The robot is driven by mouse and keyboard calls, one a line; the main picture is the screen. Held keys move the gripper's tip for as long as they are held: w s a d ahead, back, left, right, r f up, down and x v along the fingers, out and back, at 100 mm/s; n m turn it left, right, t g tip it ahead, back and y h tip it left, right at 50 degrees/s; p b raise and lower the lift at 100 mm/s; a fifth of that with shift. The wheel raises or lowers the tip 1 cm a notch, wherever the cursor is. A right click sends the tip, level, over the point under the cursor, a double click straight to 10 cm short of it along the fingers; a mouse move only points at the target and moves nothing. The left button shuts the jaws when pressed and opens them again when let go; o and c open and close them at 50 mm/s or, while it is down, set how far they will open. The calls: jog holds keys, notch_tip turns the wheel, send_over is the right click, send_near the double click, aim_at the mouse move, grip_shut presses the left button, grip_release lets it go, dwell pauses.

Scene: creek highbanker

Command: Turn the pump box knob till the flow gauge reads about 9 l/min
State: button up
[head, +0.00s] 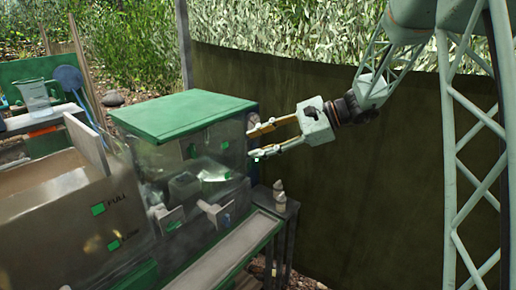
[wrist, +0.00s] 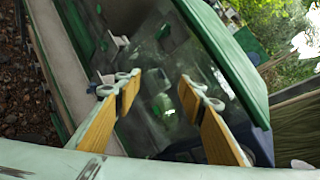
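The pump box seems to be the clear-walled box with a green lid (head: 185,115), right of the wooden tank; the wrist view shows its lid edge (wrist: 235,65) and clear wall. My gripper (head: 254,142) is at the box's right side, fingers pointing left toward it. In the wrist view my gripper (wrist: 160,92) is open, with nothing between its two wood-coloured fingers, and the clear wall lies beyond them. A pale handle-like part (head: 213,211) sits low on the box front. I cannot make out which part is the knob, and no gauge reading is legible.
A wooden tank (head: 60,205) marked FULL and LOW stands at the left. A pale ledge (head: 230,255) runs along the box's front. Small pale fittings (head: 279,193) stand on a dark stand at right. A dark green screen (head: 390,190) hangs behind.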

jog(key=w+d+f+m+t+y+p, duration=0.1)
jog(key=w+d+f+m+t, duration=0.2)
jog(key=w, duration=0.6)
jog(key=w+d+f+m+t+y+p, duration=0.1)
jog(key=w+f+m, duration=0.1)
jog(key=w+f, duration=0.5)
jog(key=m+t, duration=0.5)
jog(key=m, duration=0.1)
send_near(255, 147)
jog(key=s+d+r, duration=0.2)
jog(key=s+d, duration=0.2)
jog(key=shift+w+d+f+h+p, duration=0.15)
jog(key=shift+f+p, duration=0.1)
jog(key=shift+f, duration=0.15)
jog(key=shift+w+f+h+p, duration=0.1)
jog(key=shift+f+h+p, duration=0.1)
jog(key=shift+f, duration=0.2)
jog(key=shift+w, duration=0.1)
jog(key=shift+b+x, duration=0.3)
jog(key=shift+x, duration=6.6)
jog(key=shift+r, duration=0.15)
jog(key=c, duration=0.8)
jog(key=shift+n+b, duration=0.3)
jog(key=shift+b, duration=0.55)
jog(key=shift+c, duration=0.2)
